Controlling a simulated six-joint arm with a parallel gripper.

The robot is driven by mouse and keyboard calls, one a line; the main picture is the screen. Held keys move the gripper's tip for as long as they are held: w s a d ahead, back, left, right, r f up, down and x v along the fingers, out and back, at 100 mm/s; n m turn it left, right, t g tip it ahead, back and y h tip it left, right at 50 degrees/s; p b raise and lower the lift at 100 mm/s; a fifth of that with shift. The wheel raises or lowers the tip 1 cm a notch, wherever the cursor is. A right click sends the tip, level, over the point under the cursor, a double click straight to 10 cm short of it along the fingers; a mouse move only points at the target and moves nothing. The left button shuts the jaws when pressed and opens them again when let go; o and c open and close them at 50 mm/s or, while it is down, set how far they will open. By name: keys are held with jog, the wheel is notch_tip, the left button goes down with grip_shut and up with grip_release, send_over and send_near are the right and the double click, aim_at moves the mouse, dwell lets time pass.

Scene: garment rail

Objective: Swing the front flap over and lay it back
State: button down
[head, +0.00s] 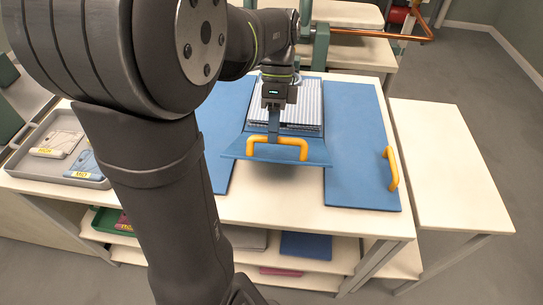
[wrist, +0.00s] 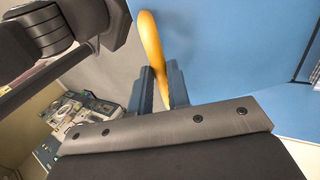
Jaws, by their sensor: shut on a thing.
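A blue folding board lies on the table, with a right flap (head: 360,140) flat and bearing its own yellow handle (head: 392,168). The front flap (head: 275,150) is raised off the table and tilted, with a shadow below it. My gripper (head: 273,128) is shut on the front flap's yellow handle (head: 296,142). In the wrist view, the handle (wrist: 150,45) stands between my two fingers (wrist: 155,90), beside the blue flap (wrist: 230,50). A striped folded garment (head: 308,105) lies on the board's middle, partly hidden behind my gripper. My arm hides part of the left flap (head: 222,130).
A grey tray (head: 40,178) with labelled packets stands at the table's left. A bare side table (head: 450,165) adjoins the right. A copper rail (head: 370,33) is at the back. A shelf below holds folded cloths (head: 305,245).

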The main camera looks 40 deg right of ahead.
jog(key=w+d+r, duration=0.2)
jog(key=w+d, duration=0.4)
jog(key=w+d+r, duration=0.3)
jog(key=w+d, duration=0.4)
jog(key=shift+r, duration=0.25)
jog(key=shift+w, duration=0.1)
jog(key=c, duration=1.4)
grip_release()
jog(key=shift+r, duration=0.1)
jog(key=shift+o, duration=0.2)
